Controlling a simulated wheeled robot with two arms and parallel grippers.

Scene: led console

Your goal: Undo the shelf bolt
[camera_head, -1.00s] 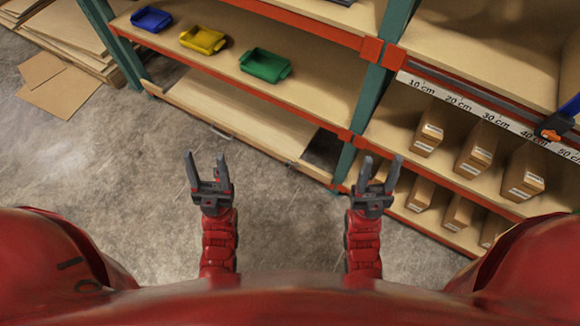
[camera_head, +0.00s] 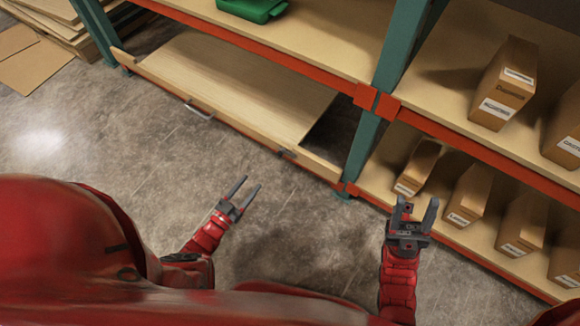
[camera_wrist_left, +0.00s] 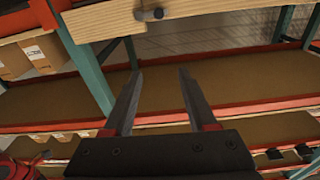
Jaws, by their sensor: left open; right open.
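A dark fitting on a wooden edge also shows at the top of the left wrist view (camera_wrist_left: 150,14). My left gripper (camera_head: 247,184) is open and empty over the floor, below and left of the bolt and apart from it. Its two fingers (camera_wrist_left: 158,80) are spread in the left wrist view. My right gripper (camera_head: 415,203) is open and empty, in front of the lower right shelf boxes.
A metal handle (camera_head: 199,110) sits left of the bolt on the same front. A green upright (camera_head: 362,145) stands to the right. Cardboard boxes (camera_head: 467,193) fill the right shelves. A green bin (camera_head: 252,8) is on the shelf above. The concrete floor (camera_head: 130,150) at left is clear.

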